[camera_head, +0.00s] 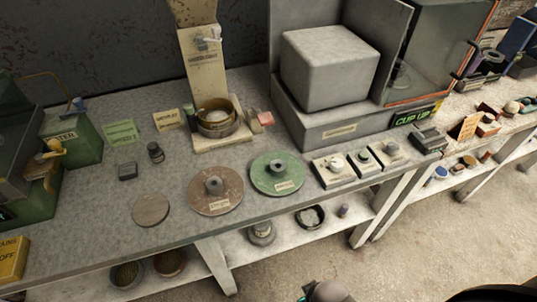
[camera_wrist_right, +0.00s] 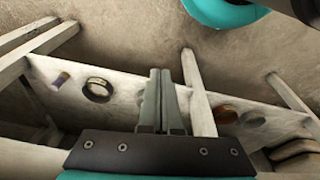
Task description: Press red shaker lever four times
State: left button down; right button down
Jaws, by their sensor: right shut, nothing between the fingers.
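The shaker stand (camera_head: 202,75) is a tall beige plate at the back of the bench, with round sieve pans (camera_head: 216,125) at its foot. A small pinkish-red block (camera_head: 265,117) sits at the right of the pans; it looks like the red lever, but its hinge is too small to make out. My right gripper (camera_wrist_right: 160,74) is shut and empty in the right wrist view, with a lower shelf and floor behind it. It is away from the shaker, which that view does not show. My left gripper is in neither view.
A brown disc (camera_head: 215,190) and a green disc (camera_head: 277,173) lie in front of the shaker. A grey block on a pedestal (camera_head: 335,118) stands to its right, and a green machine (camera_head: 72,138) at the left. Floor (camera_head: 420,240) is clear in front of the bench.

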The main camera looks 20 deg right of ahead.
jog(key=w+r+t+p, duration=0.25)
jog(key=w+r, duration=0.25)
jog(key=r, duration=0.8)
jog(key=w+r+t+p, duration=0.1)
jog(key=w+r+p, duration=0.3)
jog(key=r, duration=0.8)
jog(key=w+d+r+m+t, duration=0.1)
jog(key=w+r+t, duration=0.3)
jog(key=w, duration=0.6)
jog(key=w+r+t, duration=0.5)
jog(key=w+r, duration=0.2)
jog(key=w, duration=0.3)
jog(key=shift+d+r+m, duration=0.35)
jog(key=shift+d+m, duration=0.05)
jog(key=shift+t, duration=0.25)
jog(key=shift+w, duration=0.1)
jog(key=b, duration=0.2)
send_over(269, 121)
notch_tip(269, 121, down, 3)
jog(key=shift+r, duration=0.2)
jog(key=shift+s+f, duration=0.2)
jog(key=shift+f, duration=1.75)
